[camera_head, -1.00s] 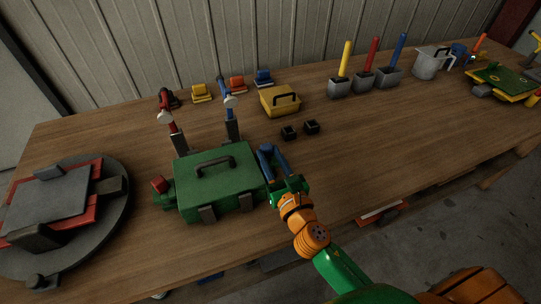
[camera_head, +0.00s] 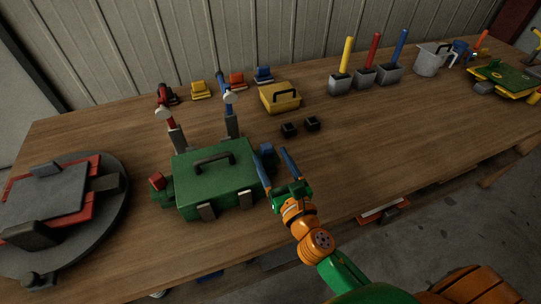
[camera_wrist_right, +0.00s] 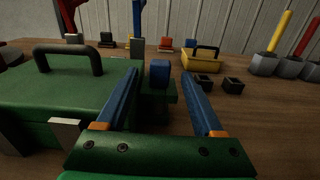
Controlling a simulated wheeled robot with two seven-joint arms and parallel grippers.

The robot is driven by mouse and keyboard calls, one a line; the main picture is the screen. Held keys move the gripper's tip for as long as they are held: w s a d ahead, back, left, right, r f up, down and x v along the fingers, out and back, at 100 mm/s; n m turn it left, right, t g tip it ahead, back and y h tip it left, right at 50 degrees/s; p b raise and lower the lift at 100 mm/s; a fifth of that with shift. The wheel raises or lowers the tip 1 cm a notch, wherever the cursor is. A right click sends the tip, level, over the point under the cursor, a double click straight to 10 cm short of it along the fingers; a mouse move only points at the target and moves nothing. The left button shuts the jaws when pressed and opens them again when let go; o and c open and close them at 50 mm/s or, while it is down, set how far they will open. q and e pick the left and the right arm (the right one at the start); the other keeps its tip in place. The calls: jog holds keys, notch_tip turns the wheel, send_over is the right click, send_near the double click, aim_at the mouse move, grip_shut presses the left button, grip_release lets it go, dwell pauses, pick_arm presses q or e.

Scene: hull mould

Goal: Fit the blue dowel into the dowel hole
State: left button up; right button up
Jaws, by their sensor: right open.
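The blue dowel (camera_head: 267,151) stands upright at the right end of the green mould (camera_head: 222,187); it also shows in the right wrist view (camera_wrist_right: 159,73). The dowel hole is hidden, and I cannot tell how deep the dowel sits. My right gripper (camera_head: 271,154) is open, with its two blue fingers spread on either side of the dowel and apart from it; the right wrist view shows them too (camera_wrist_right: 158,80). A red dowel (camera_head: 157,181) stands at the mould's left end. My left gripper is not in view.
A grey round stand (camera_head: 112,222) is at left. Red (camera_head: 171,122) and blue (camera_head: 227,98) upright tools stand behind the mould. Two black blocks (camera_head: 289,130) and a yellow case (camera_head: 280,97) are further back.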

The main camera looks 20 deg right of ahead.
jog(key=s+b, duration=0.1)
jog(key=s, duration=0.3)
jog(key=shift+s+f, duration=0.1)
jog(key=shift+s, duration=0.8)
jog(key=shift+d, duration=0.1)
